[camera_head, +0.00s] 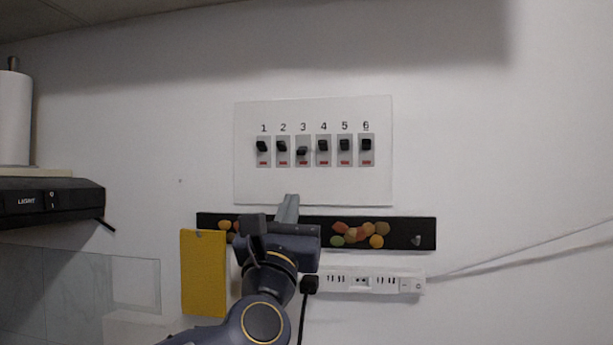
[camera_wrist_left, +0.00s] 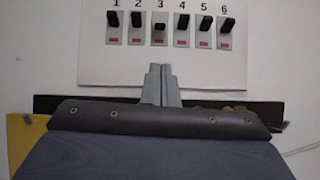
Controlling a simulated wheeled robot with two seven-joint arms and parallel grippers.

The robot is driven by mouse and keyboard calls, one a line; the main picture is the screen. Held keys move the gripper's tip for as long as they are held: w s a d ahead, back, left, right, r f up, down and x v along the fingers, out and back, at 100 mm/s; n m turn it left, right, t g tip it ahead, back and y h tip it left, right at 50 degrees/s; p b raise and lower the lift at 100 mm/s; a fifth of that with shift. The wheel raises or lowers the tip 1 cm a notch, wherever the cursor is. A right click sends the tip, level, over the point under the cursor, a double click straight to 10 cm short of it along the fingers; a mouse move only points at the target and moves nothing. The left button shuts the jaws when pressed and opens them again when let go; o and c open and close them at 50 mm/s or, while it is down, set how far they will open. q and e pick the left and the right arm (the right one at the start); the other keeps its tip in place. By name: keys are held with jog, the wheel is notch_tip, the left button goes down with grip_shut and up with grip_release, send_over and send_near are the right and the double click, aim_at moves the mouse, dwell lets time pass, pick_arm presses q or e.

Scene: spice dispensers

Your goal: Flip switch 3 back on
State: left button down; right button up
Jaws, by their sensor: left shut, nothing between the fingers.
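A white panel (camera_head: 315,187) on the wall carries a row of black switches numbered 1 to 6. Switch 3 (camera_head: 302,152) has its lever down, while the levers of the others, such as switch 2 (camera_head: 282,146) and switch 4 (camera_head: 323,146), are up. Switch 3 also shows in the left wrist view (camera_wrist_left: 160,27). My left gripper (camera_head: 291,198) is shut and empty, its tips just below and slightly left of switch 3. In the left wrist view its fingertips (camera_wrist_left: 161,68) point up at switch 3 with a gap between. My right gripper is not in view.
A dark magnetic strip (camera_head: 427,232) with colourful pictures runs below the panel, partly behind my arm. A yellow sheet (camera_head: 203,273) hangs at its left. A white power strip (camera_head: 370,281) with a plugged cord is below. The wall to the right is mostly clear.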

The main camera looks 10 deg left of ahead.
aim_at(302, 151)
pick_arm(q)
jog(key=shift+w+r+n, duration=0.1)
jog(key=shift+r+n, duration=0.1)
jog(key=shift+n, duration=0.3)
jog(key=p+x, duration=0.5)
jog(key=x, duration=0.4)
jog(key=shift+p, duration=0.35)
jog(key=shift+w+r, duration=0.25)
jog(key=shift+w, duration=0.15)
jog(key=shift+a+p, duration=0.2)
jog(key=shift+p, duration=0.1)
